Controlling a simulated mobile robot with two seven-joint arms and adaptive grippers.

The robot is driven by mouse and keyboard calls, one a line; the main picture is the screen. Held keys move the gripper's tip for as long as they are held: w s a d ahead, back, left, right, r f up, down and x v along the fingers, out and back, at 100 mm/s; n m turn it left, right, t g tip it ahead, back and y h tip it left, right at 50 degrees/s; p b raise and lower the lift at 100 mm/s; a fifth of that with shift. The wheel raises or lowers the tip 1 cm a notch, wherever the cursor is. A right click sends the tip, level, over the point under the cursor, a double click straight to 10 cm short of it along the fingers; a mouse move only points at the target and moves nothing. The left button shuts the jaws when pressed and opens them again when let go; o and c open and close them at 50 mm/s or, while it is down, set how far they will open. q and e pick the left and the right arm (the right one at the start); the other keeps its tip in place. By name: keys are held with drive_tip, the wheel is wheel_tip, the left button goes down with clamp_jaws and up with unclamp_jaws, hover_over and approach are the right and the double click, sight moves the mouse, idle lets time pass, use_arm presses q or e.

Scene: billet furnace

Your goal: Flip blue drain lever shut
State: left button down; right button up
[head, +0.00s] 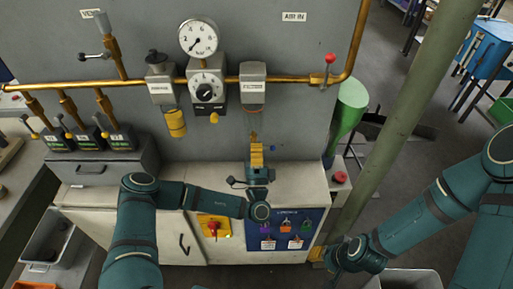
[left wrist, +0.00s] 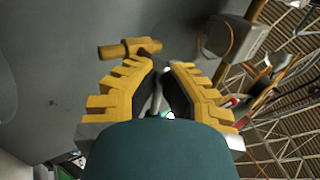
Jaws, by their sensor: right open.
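A small blue tip (head: 273,148), which looks like the end of the drain lever, shows just right of my left gripper (head: 257,147) in the head view. The rest of the lever is hidden there. A short brass fitting (left wrist: 130,48) is in the left wrist view, beyond and left of the fingertips. No blue lever can be made out in that view. My left gripper's yellow fingers (left wrist: 160,68) stand apart, with no object clearly held between them. My right gripper (head: 325,258) is low at the right, away from the lever, and open.
A filter unit (head: 253,85) hangs on the brass pipe above my left gripper. A gauge (head: 198,38) and regulator (head: 207,90) are left of it. A red-knobbed lever (head: 329,60) and green funnel-shaped object (head: 347,110) stand right. A blue lockout panel (head: 286,228) is below.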

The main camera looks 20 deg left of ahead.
use_arm(q)
drive_tip(key=c, duration=1.1)
unclamp_jaws()
drive_tip(key=shift+s, duration=0.1)
drive_tip(key=v, duration=1.2)
drive_tip(key=shift+r, duration=0.1)
